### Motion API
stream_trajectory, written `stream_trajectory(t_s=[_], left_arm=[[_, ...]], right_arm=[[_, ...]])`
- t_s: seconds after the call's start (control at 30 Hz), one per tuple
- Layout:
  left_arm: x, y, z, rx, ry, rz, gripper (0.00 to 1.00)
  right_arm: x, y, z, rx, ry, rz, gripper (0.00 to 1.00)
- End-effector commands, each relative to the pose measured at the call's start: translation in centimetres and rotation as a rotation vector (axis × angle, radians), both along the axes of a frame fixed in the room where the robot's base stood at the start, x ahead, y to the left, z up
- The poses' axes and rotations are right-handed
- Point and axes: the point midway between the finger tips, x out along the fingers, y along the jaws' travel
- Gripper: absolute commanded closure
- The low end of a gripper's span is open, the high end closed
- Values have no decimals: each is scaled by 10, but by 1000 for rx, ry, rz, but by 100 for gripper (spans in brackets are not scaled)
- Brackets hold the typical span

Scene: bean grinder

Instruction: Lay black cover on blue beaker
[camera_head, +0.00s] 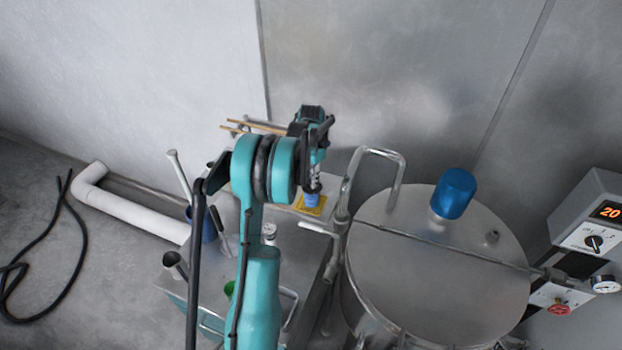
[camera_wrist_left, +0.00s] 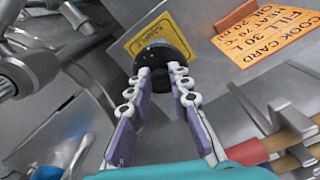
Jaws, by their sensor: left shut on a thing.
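My left gripper (camera_head: 317,166) reaches down over the small table, and its fingers are shut on the black cover (camera_wrist_left: 166,58). In the head view the black cover (camera_head: 312,188) shows as a dark disc right at the top of the blue beaker (camera_head: 311,200). I cannot tell whether the cover touches the rim. The beaker stands on a yellow card (camera_head: 322,209). My right gripper is not in view.
A large steel vessel (camera_head: 430,290) with a bent pipe (camera_head: 378,150) and a blue cylinder (camera_head: 455,192) stands right of the table. Control boxes (camera_head: 590,232) are at far right. An orange cook card (camera_wrist_left: 265,60) lies near the gripper. A white pipe (camera_head: 135,212) is at left.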

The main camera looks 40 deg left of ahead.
Motion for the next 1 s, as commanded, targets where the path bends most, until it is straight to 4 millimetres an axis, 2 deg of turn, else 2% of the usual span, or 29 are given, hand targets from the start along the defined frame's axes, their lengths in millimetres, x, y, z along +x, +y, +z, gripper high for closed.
stream_trajectory(t_s=[0.4,0.43,0.5,0.83,1.0], left_arm=[[0,0,-6,0,0,0,100],[0,0,-6,0,0,0,76],[0,0,-5,0,0,0,58],[0,0,-4,0,0,0,57],[0,0,16,0,0,0,57]], right_arm=[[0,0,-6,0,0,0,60],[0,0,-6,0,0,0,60],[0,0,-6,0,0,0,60],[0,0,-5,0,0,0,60],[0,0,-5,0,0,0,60]])
